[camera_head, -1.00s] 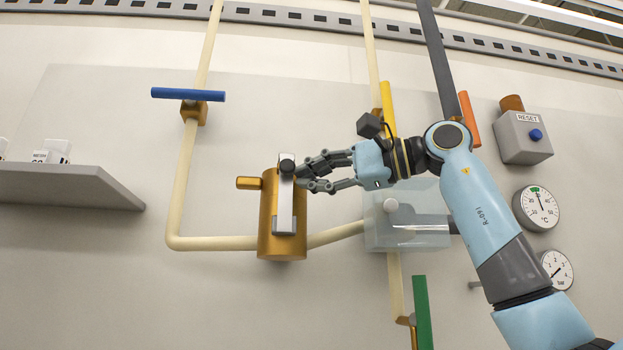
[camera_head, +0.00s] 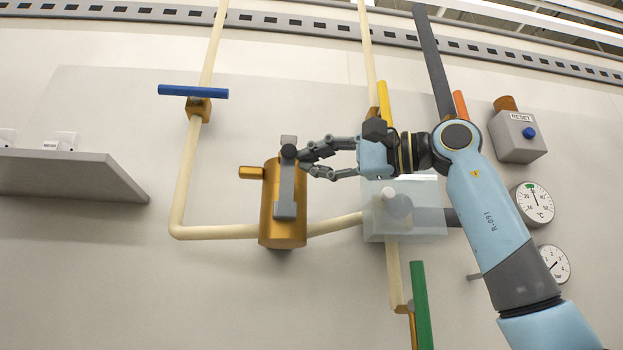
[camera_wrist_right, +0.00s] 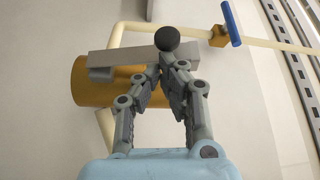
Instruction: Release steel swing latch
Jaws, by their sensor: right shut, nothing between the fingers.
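The steel swing latch (camera_head: 286,190) is a grey bar hanging upright along the front of a brass cylinder (camera_head: 268,215), with a black ball knob (camera_head: 289,151) near its top. In the right wrist view the latch bar (camera_wrist_right: 120,61) lies across the cylinder (camera_wrist_right: 100,88), and the knob (camera_wrist_right: 167,39) stands just beyond my fingertips. My right gripper (camera_head: 303,160) is at the right side of the knob, very close to it. In the wrist view my right gripper (camera_wrist_right: 167,68) has its fingertips drawn together with nothing between them. Whether they touch the knob is unclear. My left gripper is out of view.
Cream pipes (camera_head: 215,232) run along the wall. A blue handle (camera_head: 193,92) is upper left, a clear box (camera_head: 425,226) behind my right wrist, a green handle (camera_head: 420,305) below. A grey shelf (camera_head: 70,175) juts out left. A RESET box (camera_head: 516,138) and gauges (camera_head: 533,204) are right.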

